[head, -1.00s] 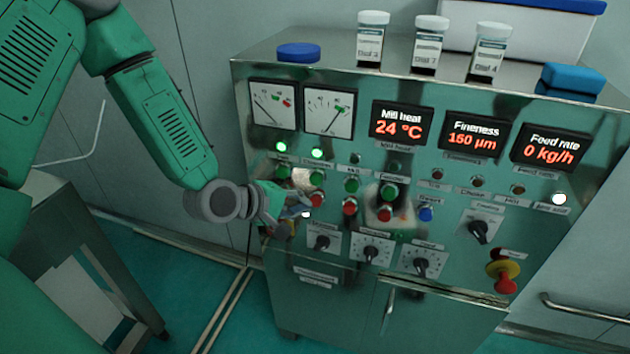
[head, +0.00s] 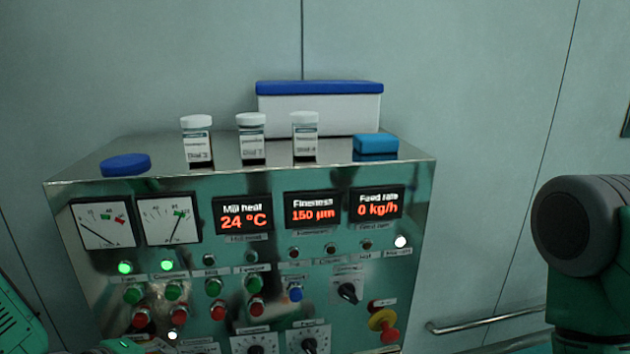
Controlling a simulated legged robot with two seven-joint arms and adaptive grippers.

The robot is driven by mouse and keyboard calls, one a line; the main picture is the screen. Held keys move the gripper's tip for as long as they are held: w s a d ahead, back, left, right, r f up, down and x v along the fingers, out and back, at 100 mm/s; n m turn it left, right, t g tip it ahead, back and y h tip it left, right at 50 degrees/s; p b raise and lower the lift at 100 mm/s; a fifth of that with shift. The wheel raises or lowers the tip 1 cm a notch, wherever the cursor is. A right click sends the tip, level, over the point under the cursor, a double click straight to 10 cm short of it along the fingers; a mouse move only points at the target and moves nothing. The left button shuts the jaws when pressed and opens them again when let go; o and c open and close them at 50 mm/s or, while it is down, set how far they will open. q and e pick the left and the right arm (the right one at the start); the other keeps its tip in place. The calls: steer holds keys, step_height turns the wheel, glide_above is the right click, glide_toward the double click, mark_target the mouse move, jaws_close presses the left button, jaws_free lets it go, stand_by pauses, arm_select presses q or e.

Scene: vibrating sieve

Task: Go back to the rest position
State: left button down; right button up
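The steel control cabinet (head: 330,262) stands ahead of me. Its displays read Mill heat 24 °C (head: 243,215), Fineness 150 µm (head: 313,209) and Feed rate 0 kg/h (head: 377,203). Two green lamps (head: 125,268) glow below the two dial gauges (head: 168,220). A white lamp (head: 400,242) glows at the right. Green part of my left arm shows at the lower left edge, and my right arm shows at the right edge. Neither gripper can be made out in the head view.
On the cabinet top are three labelled jars (head: 251,140), a blue round lid (head: 126,165), a blue block (head: 376,145) and a white box with a blue lid (head: 320,108). A red knob on a yellow base (head: 383,321) is at the lower right. A metal rail (head: 480,322) runs along the wall.

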arm_select(q)
steer(key=s+d+f+m+g+y+b, duration=0.1)
steer(key=s+f+m+g+b, duration=0.3)
steer(key=s+f, duration=0.8)
steer(key=s+d+f+m+g+y+b, duration=0.1)
steer(key=s+f+m+g+b, duration=0.3)
steer(key=s+f+m+b, duration=0.4)
steer(key=s+f+m+y, duration=0.1)
steer(key=s+f, duration=0.3)
steer(key=f, duration=0.3)
steer(key=shift+s+d+f+y, duration=0.2)
steer(key=shift+y, duration=0.1)
steer(key=shift+a, duration=0.15)
